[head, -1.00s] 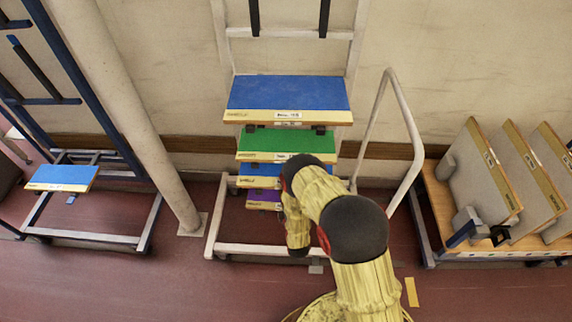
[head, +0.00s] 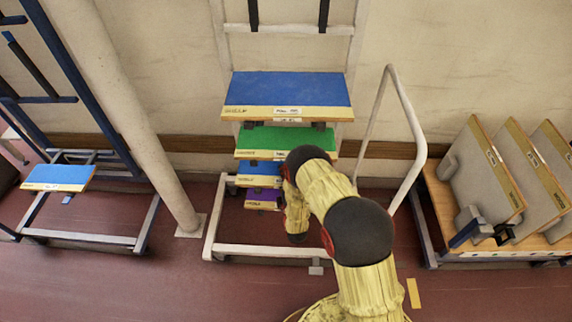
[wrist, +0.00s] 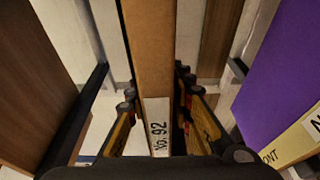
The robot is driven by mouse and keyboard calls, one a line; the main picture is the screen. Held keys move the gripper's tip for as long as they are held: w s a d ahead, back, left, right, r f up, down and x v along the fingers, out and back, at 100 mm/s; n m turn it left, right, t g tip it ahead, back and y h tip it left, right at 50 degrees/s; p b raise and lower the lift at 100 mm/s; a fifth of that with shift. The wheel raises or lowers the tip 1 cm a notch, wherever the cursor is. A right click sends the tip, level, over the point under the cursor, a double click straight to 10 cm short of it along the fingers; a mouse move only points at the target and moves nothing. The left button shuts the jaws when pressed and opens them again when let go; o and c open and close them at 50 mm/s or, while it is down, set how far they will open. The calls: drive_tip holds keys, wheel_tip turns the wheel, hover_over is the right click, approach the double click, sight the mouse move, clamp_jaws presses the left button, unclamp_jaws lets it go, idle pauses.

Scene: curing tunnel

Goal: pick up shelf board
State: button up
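In the head view, the shelf boards lie flat and stacked on a white rack: a large blue board (head: 288,90) on top, a green board (head: 275,139), a smaller blue board (head: 258,168) and a purple board (head: 263,195). My arm hides the right ends of the lower ones. My gripper (wrist: 157,85) is hidden there. In the wrist view its fingers stand on either side of a wooden board edge (wrist: 152,55) labelled No. 92; they look open, with little space to the board. The purple board (wrist: 285,85) shows to the right.
Another brown board (wrist: 35,70) is close on the left in the wrist view. A white handrail (head: 405,120) rises at the rack's right side. A round column (head: 130,130) stands left. Several upright boards (head: 480,165) stand on a cart at right.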

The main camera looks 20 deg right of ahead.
clamp_jaws()
idle(0.6)
